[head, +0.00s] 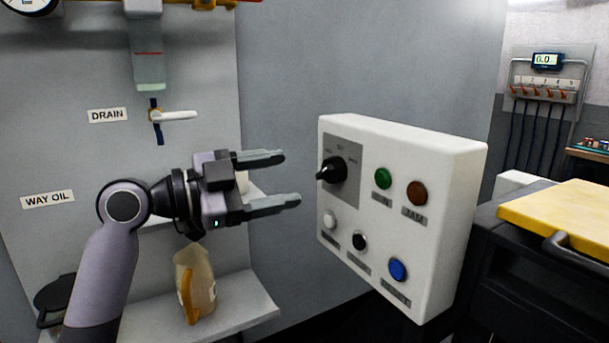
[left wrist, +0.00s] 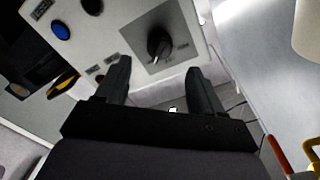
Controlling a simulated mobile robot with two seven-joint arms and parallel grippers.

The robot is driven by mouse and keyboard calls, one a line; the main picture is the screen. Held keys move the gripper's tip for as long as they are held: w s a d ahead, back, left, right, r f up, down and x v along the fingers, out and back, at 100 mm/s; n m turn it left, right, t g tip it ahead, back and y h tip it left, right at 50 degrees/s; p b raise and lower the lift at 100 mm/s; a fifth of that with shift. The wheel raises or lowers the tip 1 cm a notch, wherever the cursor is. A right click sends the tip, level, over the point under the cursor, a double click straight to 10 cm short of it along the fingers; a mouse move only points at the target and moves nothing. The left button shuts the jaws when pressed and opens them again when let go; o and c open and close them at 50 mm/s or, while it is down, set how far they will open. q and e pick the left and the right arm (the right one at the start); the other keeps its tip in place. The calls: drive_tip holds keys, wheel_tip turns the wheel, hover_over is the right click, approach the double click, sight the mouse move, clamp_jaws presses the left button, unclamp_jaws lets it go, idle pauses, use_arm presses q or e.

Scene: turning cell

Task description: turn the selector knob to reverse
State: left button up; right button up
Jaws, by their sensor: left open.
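The black selector knob (head: 334,171) sits on a grey plate at the upper left of the white control box (head: 458,165). In the head view its handle points toward the left, but the labels around it are too small to read surely. The knob also shows in the left wrist view (left wrist: 159,44), beyond and between the fingers. My left gripper (head: 290,178) is open and empty, to the left of the knob, with its fingers pointing at the box and apart from the knob. My right gripper is not in view.
Green (head: 383,178), brown (head: 417,192), white (head: 330,219), black (head: 360,241) and blue (head: 397,269) buttons share the box face. A jug (head: 196,282) stands on a shelf below my left gripper. A drain valve handle (head: 178,115) is on the wall behind.

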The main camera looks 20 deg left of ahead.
sight(320, 173)
use_arm(q)
drive_tip(key=p+x, duration=0.1)
drive_tip(key=x, duration=0.5)
drive_tip(key=shift+w+d+r+p, duration=0.1)
drive_tip(key=shift+d+p, duration=0.1)
drive_tip(key=shift+p, duration=0.1)
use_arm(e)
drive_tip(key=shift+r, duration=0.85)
use_arm(q)
drive_tip(key=shift+w+d, duration=0.25)
drive_tip(key=c, duration=1.1)
